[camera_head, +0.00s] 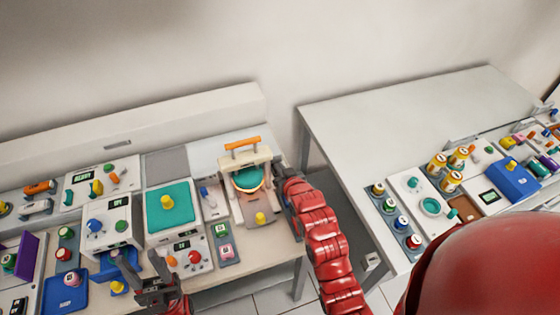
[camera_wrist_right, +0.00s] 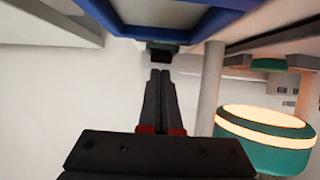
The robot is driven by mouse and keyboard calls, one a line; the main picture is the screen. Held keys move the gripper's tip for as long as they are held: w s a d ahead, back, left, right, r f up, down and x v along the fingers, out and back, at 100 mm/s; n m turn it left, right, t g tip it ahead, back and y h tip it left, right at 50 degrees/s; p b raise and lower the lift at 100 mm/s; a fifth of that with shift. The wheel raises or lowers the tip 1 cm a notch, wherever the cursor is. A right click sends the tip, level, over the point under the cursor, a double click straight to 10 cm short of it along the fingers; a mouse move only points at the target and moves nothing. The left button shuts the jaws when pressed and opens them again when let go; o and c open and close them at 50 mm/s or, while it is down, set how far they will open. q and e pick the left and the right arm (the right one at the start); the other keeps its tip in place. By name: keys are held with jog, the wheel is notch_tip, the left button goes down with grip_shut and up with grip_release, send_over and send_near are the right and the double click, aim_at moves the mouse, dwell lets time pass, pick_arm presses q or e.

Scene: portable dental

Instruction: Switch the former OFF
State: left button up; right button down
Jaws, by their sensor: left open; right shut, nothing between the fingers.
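The former (camera_head: 244,160) stands at the right end of the left bench. It has a cream top frame, an orange handle and a teal disc with an orange ring. The disc and its glowing ring (camera_wrist_right: 265,138) also show at the right of the right wrist view. My right gripper (camera_head: 281,181) is against or close beside the former's right side. Its fingers (camera_wrist_right: 160,78) are shut and empty, with the tips just short of a small dark block (camera_wrist_right: 163,52), possibly a switch. My left gripper (camera_head: 158,286) is open and empty near the bench's front edge.
A white unit with a teal top (camera_head: 171,208) stands left of the former. A yellow knob (camera_head: 260,218) is in front of it. A second table (camera_head: 420,115) stands to the right across a gap, its back part clear. A grey post (camera_wrist_right: 208,88) stands right of my fingers.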

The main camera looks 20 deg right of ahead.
jog(key=shift+f, duration=0.15)
jog(key=shift+f+b, duration=0.15)
jog(key=shift+b, duration=0.15)
jog(key=f+b, duration=0.1)
jog(key=b, duration=0.1)
jog(key=s+f+b, duration=0.1)
jog(key=b, duration=0.1)
jog(key=shift+f, duration=0.1)
jog(key=shift+s, duration=0.2)
jog(key=shift+r+p, duration=0.4)
jog(key=shift+r, duration=0.5)
jog(key=shift+r, duration=0.1)
